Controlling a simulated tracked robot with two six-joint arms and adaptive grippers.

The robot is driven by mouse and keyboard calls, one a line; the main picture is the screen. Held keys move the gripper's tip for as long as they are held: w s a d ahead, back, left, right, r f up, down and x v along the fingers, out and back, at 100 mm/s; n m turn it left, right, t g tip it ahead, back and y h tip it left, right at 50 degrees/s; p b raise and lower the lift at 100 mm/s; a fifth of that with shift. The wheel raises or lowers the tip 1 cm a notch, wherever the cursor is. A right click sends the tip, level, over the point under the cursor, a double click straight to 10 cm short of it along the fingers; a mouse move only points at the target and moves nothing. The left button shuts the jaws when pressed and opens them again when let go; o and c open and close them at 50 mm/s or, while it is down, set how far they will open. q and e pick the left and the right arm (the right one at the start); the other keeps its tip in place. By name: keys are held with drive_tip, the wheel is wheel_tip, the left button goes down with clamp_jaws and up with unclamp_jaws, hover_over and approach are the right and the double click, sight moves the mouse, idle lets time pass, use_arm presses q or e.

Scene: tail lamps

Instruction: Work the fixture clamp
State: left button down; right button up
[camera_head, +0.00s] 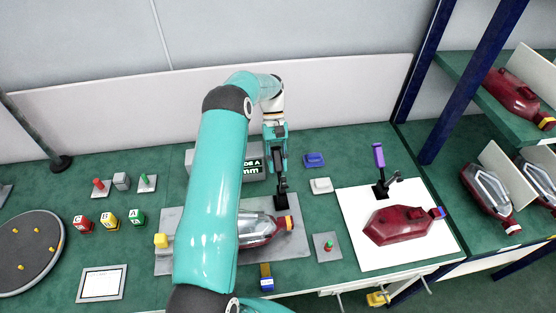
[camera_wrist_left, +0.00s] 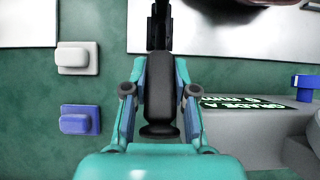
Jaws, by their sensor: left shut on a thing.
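My left gripper (camera_head: 279,168) reaches down over the grey fixture plate (camera_head: 294,246) and is shut on the dark handle of the fixture clamp (camera_head: 281,192). In the left wrist view the clamp's dark handle (camera_wrist_left: 160,92) stands between my two fingers, with the black clamp body beyond it. A red tail lamp (camera_head: 262,229) with a clear section lies on the plate beside the clamp, partly hidden by my left arm. A second clamp with an upright purple handle (camera_head: 378,156) stands on the white panel (camera_head: 362,255), behind another red lamp (camera_head: 398,224). My right gripper is not in view.
A blue block (camera_head: 314,160) and a white block (camera_head: 321,185) lie right of the clamp. A small plate with a green and red button (camera_head: 328,246) sits nearer. A grey display box (camera_head: 205,162) stands behind my arm. Shelves with lamps (camera_head: 512,92) rise at right.

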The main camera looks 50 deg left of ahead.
use_arm(q)
drive_tip(key=shift+w+a+r, duration=0.1)
drive_tip(key=shift+w, duration=0.15)
drive_tip(key=c, duration=1.2)
unclamp_jaws()
drive_tip(key=shift+o, duration=1.4)
drive_tip(key=v, duration=0.7)
drive_tip(key=shift+a, duration=0.1)
drive_tip(key=shift+w, duration=0.1)
